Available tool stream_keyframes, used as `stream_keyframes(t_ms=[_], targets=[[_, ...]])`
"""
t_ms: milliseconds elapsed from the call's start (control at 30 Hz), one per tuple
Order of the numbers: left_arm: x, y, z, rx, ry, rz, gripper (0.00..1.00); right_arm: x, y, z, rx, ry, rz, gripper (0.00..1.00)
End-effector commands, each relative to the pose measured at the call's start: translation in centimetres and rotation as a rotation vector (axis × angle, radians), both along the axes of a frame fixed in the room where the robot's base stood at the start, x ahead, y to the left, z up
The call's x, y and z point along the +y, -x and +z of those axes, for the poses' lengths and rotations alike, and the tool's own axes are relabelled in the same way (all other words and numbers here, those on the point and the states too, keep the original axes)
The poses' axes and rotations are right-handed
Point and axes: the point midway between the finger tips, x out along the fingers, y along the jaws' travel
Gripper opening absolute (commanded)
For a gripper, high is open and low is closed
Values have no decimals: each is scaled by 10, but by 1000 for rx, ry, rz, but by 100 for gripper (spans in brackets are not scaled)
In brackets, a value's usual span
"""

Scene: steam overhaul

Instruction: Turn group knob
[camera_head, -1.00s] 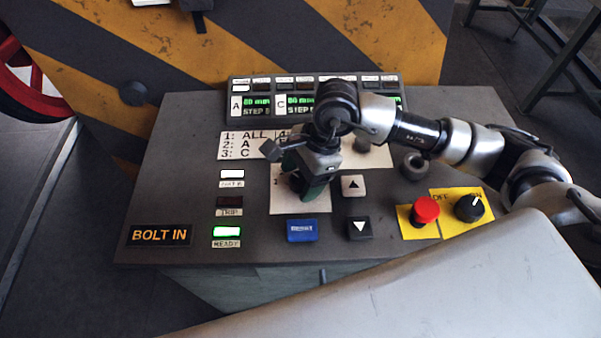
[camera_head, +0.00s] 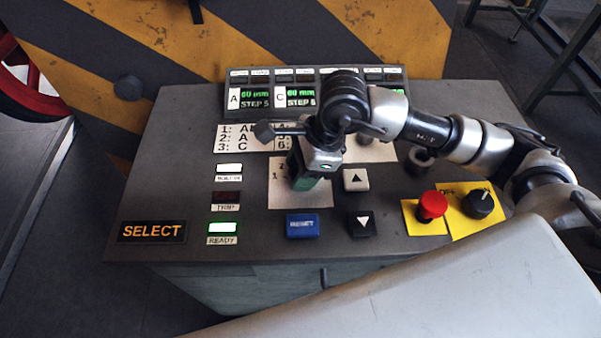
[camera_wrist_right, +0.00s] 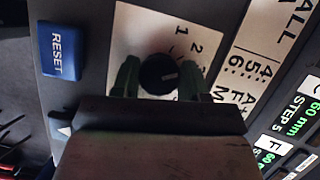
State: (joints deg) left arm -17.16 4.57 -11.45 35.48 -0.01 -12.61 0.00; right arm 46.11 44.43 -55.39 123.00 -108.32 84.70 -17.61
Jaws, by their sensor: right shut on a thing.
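The group knob (camera_wrist_right: 158,74) is a round black knob with a white pointer line on a pale numbered plate (camera_head: 318,198). In the right wrist view its pointer is turned toward the numbers side, but I cannot tell exactly which number it marks. My right gripper (camera_wrist_right: 160,80) has its green fingers on both sides of the knob and is shut on it. In the head view the right gripper (camera_head: 303,178) reaches down onto the plate and hides the knob. My left gripper is not in view.
A blue RESET button (camera_head: 302,225), white up button (camera_head: 356,180) and black down button (camera_head: 362,223) sit close by. A red mushroom button (camera_head: 432,205) and another black knob (camera_head: 479,204) are at right. The amber sign (camera_head: 152,231) reads SELECT; the READY lamp (camera_head: 223,228) is green.

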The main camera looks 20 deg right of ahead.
Motion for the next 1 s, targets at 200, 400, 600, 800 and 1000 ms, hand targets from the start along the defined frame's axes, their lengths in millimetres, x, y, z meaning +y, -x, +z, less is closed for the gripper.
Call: stream_keyframes(t_ms=[200,400,600,800,1000], targets=[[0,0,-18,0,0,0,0,0,0,-2,-5,-1,-131,20],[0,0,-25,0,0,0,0,0,0,-1,-2,0,-207,20],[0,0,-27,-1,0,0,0,0,0,0,-2,0,-236,20],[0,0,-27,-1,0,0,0,0,0,1,-2,0,-239,20],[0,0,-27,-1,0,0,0,0,0,1,-2,0,-238,51]])
